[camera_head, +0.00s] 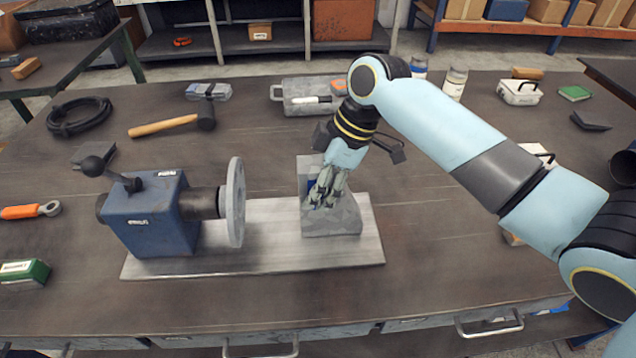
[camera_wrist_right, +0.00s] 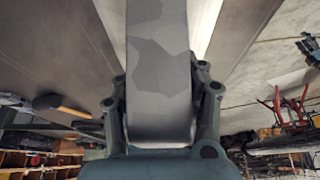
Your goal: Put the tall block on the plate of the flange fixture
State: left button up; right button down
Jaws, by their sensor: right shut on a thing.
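The tall block (camera_head: 338,222) is grey with a camouflage-like pattern. It is in my right gripper (camera_head: 326,196), whose fingers are shut on it. In the head view the block is over the right part of the light metal plate (camera_head: 270,238) of the flange fixture. I cannot tell whether its underside touches the plate. In the right wrist view the block (camera_wrist_right: 160,75) lies between the two fingers (camera_wrist_right: 160,110). The fixture's blue housing (camera_head: 155,222) and round grey flange (camera_head: 236,203) stand at the plate's left, apart from the block. My left gripper is out of view.
A hammer (camera_head: 170,125), a black cable coil (camera_head: 79,117) and a grey toolbox (camera_head: 305,97) lie behind the fixture. An orange-handled wrench (camera_head: 28,211) and a green box (camera_head: 24,273) lie at the left. The plate is bare between flange and block.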

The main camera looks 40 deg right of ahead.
jog(key=shift+f, duration=0.1)
jog(key=c, duration=0.7)
grip_release()
jog(key=b+v, duration=0.1)
jog(key=v, duration=1.1)
jog(key=shift+s, duration=0.1)
